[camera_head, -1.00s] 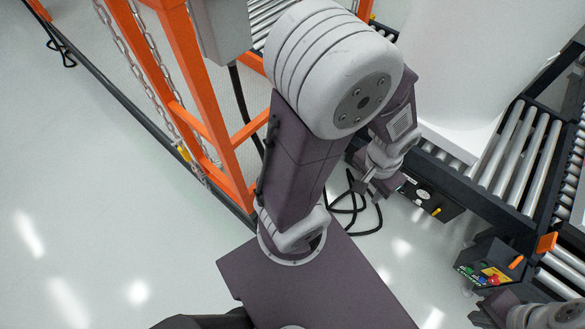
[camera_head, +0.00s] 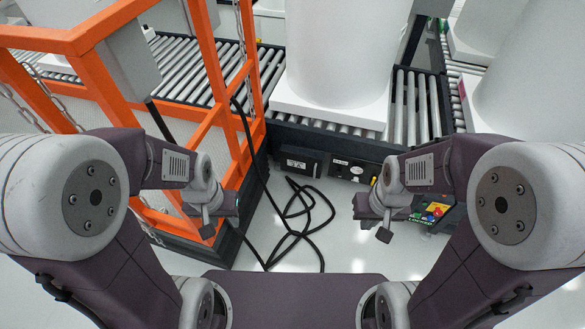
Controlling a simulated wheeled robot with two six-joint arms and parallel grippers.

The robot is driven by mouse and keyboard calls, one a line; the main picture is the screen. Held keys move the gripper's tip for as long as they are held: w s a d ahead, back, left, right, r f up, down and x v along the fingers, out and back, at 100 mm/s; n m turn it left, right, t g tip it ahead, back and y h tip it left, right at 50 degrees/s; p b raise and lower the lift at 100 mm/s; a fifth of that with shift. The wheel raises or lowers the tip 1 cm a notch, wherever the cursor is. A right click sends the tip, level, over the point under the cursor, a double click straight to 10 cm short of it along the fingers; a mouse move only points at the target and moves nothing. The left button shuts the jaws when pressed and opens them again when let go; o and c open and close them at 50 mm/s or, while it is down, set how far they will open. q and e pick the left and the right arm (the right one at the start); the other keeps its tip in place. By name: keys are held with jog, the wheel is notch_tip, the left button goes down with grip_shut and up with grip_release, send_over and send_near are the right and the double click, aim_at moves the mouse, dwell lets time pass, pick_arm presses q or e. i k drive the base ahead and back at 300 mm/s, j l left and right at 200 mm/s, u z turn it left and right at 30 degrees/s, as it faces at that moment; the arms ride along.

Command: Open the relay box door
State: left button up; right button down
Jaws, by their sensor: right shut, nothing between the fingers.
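A low black box (camera_head: 300,162) with a pale label sits under the conveyor's front edge. Beside it is a second black box (camera_head: 350,169) with small fittings on its face. I cannot tell which of these, or the grey cabinet (camera_head: 128,58) on the orange frame, is the relay box, and no door stands visibly open. My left gripper (camera_head: 208,230) hangs in front of the orange frame, apart from the boxes. Its fingers are too small to read. My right gripper (camera_head: 384,234) is shut and empty, in front of and below the second box.
An orange frame (camera_head: 204,60) with chains stands at the left. Loose black cable (camera_head: 300,232) lies on the floor between my grippers. White tanks (camera_head: 340,50) stand on the roller conveyor (camera_head: 412,105). A panel with coloured buttons (camera_head: 436,212) is right of my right gripper.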

aim_at(297, 163)
jog(key=i+l+u, duration=0.4)
jog(key=i, duration=0.15)
jog(key=i+l+u, duration=0.75)
jog(key=i+l, duration=0.15)
jog(key=l, duration=0.2)
